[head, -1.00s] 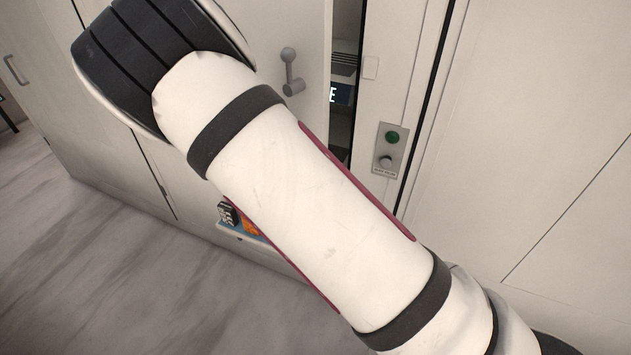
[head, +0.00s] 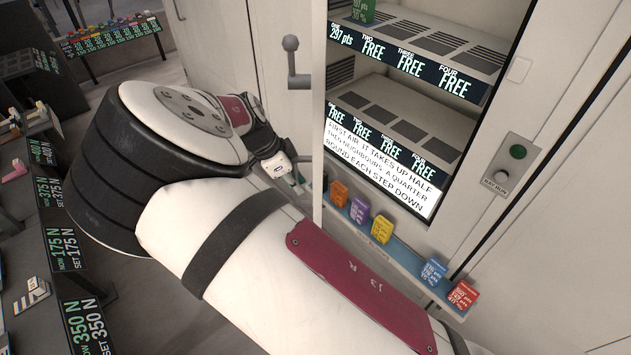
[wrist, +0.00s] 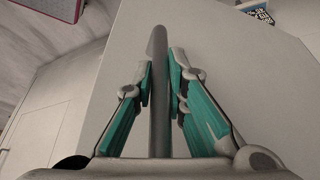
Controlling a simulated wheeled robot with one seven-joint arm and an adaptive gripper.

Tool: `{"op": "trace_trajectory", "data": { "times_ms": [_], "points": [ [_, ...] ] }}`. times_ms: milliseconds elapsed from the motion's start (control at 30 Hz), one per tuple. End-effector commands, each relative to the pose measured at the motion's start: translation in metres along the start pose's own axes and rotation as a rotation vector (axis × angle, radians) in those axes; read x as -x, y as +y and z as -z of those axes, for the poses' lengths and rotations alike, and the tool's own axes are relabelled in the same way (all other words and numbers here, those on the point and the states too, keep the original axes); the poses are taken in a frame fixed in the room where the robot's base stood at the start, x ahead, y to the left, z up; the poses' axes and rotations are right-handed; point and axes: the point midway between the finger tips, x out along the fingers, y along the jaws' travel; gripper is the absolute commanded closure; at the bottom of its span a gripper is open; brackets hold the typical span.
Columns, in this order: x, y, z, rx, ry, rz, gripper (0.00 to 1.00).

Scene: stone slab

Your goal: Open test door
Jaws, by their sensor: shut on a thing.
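The pale test door (head: 318,110) stands swung open and shows nearly edge-on in the head view. Its grey lever (head: 298,65) is on the outer face, above my gripper (head: 294,172). In the wrist view my gripper (wrist: 160,75) is shut on a grey bar handle (wrist: 158,45), which runs between the teal fingers. The door's pale face (wrist: 225,70) lies behind the bar in that view. Behind the door the chamber (head: 400,110) is open, with two vented shelf levels visible.
A ledge (head: 395,248) below the opening holds several small coloured boxes, including a yellow one (head: 380,229). A control plate (head: 510,165) with a green button is on the right frame. Racks with displays (head: 75,265) stand at left, with grey floor between.

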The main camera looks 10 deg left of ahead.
Motion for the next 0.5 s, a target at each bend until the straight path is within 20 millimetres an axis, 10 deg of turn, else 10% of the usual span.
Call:
{"op": "trace_trajectory", "data": {
  "times_ms": [467, 500],
  "points": [
    [0.0021, -0.0029, -0.0066, 0.002, -0.001, 0.001, 1.00],
    [0.0020, -0.0029, -0.0066, 0.002, -0.001, 0.001, 0.83]
  ]
}}
